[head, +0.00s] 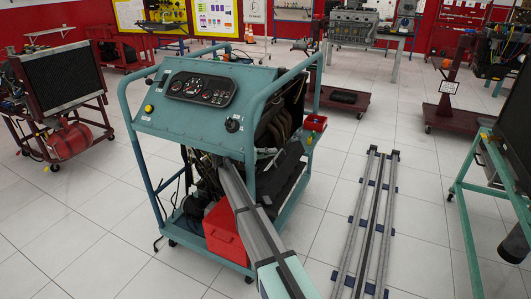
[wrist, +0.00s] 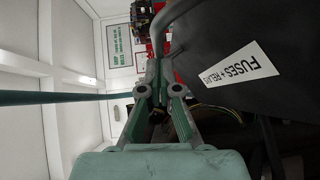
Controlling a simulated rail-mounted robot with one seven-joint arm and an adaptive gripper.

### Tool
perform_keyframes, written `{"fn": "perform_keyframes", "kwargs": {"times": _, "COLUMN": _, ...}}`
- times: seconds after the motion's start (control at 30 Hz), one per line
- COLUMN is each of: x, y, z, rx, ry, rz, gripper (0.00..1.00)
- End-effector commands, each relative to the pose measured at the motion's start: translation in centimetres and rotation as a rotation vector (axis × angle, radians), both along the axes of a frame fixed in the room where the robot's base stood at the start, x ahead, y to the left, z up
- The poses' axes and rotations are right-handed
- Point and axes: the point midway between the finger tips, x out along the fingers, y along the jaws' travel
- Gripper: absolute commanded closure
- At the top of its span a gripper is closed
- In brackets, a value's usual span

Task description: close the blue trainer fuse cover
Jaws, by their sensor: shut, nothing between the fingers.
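The blue trainer (head: 185,115) is a teal wheeled frame with a gauge panel in the middle of the head view. In the wrist view a dark cover (wrist: 205,50) with a white "FUSES + RELAYS" label (wrist: 244,66) fills the upper right. How far the cover stands open cannot be told. My gripper (wrist: 157,68) is shut and empty, with its fingers just left of the cover; contact cannot be told. In the head view my arm reaches up into the trainer below the panel, and the gripper is hidden there.
A teal frame bar (wrist: 60,97) crosses the left of the wrist view. Yellow wires (wrist: 220,110) show beside the fingers. A red box (head: 225,232) sits low on the trainer. Rails (head: 362,225) lie on the floor to the right, with free tiles around.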

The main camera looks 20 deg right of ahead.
Motion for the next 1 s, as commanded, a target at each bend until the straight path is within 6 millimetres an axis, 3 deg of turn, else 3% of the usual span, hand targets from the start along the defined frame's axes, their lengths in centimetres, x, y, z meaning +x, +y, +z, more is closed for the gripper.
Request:
{"fn": "perform_keyframes", "kwargs": {"times": 0.13, "x": -1.3, "y": -1.3, "z": -0.2, "rx": 0.09, "ry": -0.079, "rz": -0.001, "gripper": 1.0}}
{"fn": "perform_keyframes", "kwargs": {"times": 0.63, "x": -1.3, "y": -1.3, "z": -0.3, "rx": 0.111, "ry": -0.098, "rz": 0.0, "gripper": 1.0}}
{"fn": "perform_keyframes", "kwargs": {"times": 1.0, "x": -0.9, "y": 1.8, "z": 0.5, "rx": 0.111, "ry": -0.099, "rz": -0.004, "gripper": 1.0}}
